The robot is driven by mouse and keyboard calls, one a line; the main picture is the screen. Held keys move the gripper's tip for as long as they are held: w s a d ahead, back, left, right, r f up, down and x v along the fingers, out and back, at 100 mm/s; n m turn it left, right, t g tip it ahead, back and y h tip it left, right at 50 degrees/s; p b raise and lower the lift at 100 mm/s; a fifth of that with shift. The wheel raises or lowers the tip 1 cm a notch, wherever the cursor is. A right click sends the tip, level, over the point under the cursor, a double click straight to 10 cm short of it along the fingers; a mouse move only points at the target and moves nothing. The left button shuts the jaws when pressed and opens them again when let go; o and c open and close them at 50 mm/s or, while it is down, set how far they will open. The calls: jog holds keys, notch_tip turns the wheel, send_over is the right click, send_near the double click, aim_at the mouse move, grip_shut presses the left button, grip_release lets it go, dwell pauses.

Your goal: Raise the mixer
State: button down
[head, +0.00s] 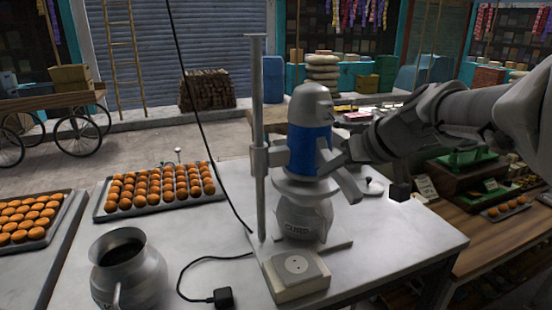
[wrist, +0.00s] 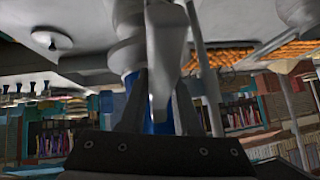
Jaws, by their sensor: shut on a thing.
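The mixer (head: 310,148) is a grey machine with a blue band, upright beside a vertical metal pole (head: 258,180) on the table. Its grey lower part (head: 303,215) stands directly under the blue part. A grey handle (head: 347,184) sticks out at its right side. My gripper (head: 335,160) reaches in from the right at the blue band's height. In the wrist view my gripper (wrist: 160,95) has a finger on each side of the grey handle (wrist: 167,45) and is shut on it. The blue band (wrist: 158,125) shows behind. The exact finger contact is partly hidden.
A white socket box (head: 297,275) sits in front of the mixer, with a loose black plug (head: 223,297) to its left. A metal jug (head: 128,275) stands at front left. A tray of orange balls (head: 160,190) lies behind it. A black cable hangs left of the pole.

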dwell(0.3)
notch_tip(320, 180, up, 15)
jog(key=p, duration=0.6)
jog(key=shift+f, duration=0.15)
jog(key=c, duration=0.6)
grip_release()
jog(key=shift+f, duration=0.1)
jog(key=v, duration=1.7)
jog(key=shift+s+d+r+b, duration=0.1)
jog(key=shift+s+r+b, duration=0.1)
jog(key=shift+b, duration=0.15)
